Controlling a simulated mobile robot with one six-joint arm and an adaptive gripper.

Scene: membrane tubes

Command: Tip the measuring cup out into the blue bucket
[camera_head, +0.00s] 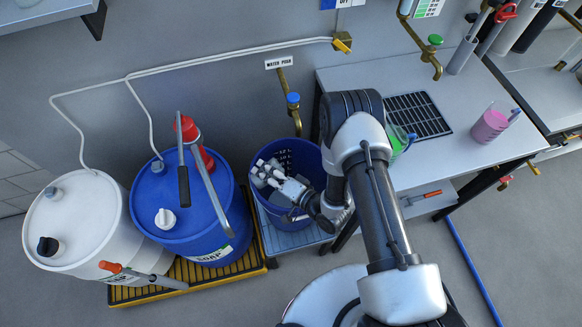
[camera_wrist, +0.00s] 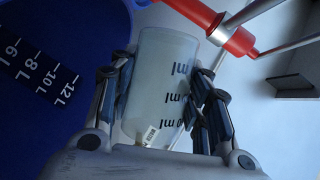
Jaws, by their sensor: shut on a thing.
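My gripper (camera_head: 265,177) is over the left part of the blue bucket's opening. In the wrist view my gripper (camera_wrist: 165,108) is shut on the measuring cup (camera_wrist: 160,75), a clear, cloudy-looking cup with dark ml marks. The fingers press on it from both sides, and its print reads upside down there. In the head view the cup is mostly lost behind the fingers, so its exact tilt and contents cannot be told. The blue bucket (camera_head: 300,152) stands on a low stand. Its wall (camera_wrist: 75,50) with white litre marks fills the left of the wrist view.
Left of the bucket are a blue soap drum (camera_head: 195,205) with a red pump (camera_head: 190,140) and a white drum (camera_head: 80,215). A brass tap (camera_head: 292,100) is above the bucket's back. The table (camera_head: 440,120) at right holds a pink cup (camera_head: 489,126).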

